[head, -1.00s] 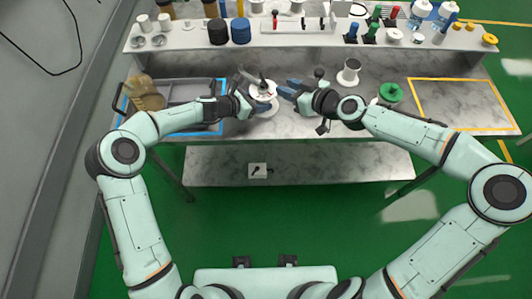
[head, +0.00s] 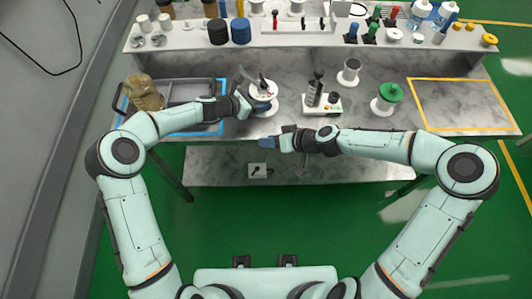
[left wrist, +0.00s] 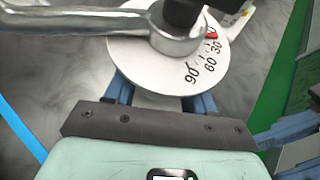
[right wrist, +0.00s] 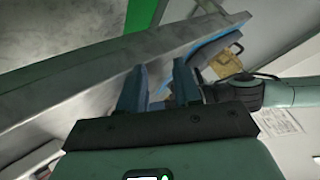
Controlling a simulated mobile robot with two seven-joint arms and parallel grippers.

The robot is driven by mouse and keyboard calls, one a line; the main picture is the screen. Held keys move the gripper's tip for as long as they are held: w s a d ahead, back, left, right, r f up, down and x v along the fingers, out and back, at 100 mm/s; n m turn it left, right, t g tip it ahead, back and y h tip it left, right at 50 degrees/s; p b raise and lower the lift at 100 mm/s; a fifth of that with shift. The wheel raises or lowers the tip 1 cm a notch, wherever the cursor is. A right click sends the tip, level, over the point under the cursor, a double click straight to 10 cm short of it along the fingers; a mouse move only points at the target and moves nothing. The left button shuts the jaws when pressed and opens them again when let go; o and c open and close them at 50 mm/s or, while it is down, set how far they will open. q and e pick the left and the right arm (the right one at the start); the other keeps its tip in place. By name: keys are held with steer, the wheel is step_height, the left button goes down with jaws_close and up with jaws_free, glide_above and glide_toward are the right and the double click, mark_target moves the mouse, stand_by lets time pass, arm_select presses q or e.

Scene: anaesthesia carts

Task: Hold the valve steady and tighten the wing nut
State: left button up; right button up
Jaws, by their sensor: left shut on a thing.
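The valve shows in the head view as a white round dial (head: 266,90) with a metal lever on top, standing on the bench. In the left wrist view its dial (left wrist: 205,75) has degree marks and a red pointer. The lever (left wrist: 110,22) crosses above the dial. My left gripper (head: 258,105) is shut on the valve below the dial, its blue fingers partly hidden under it. My right gripper (head: 266,143) is apart from the valve, at the bench's front edge. In the right wrist view its fingers (right wrist: 160,80) are spread and empty. I cannot make out the wing nut.
A white-based device with a black upright handle (head: 316,92) stands right of the valve. A grey tray (head: 175,92) lies left. The yellow-outlined area (head: 465,105) is empty. A crowded shelf runs behind.

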mark_target(263, 78)
steer(key=shift+m+g, duration=0.8)
steer(key=shift+s+a+f, duration=0.25)
steer(key=shift+s+f, duration=0.2)
steer(key=shift+f, duration=0.2)
steer(key=shift+s+a+f, duration=0.25)
steer(key=shift+s+f, duration=0.2)
steer(key=shift+f, duration=0.25)
steer(key=shift+s+a+f, duration=0.25)
steer(key=shift+s+f, duration=0.2)
steer(key=shift+f, duration=0.2)
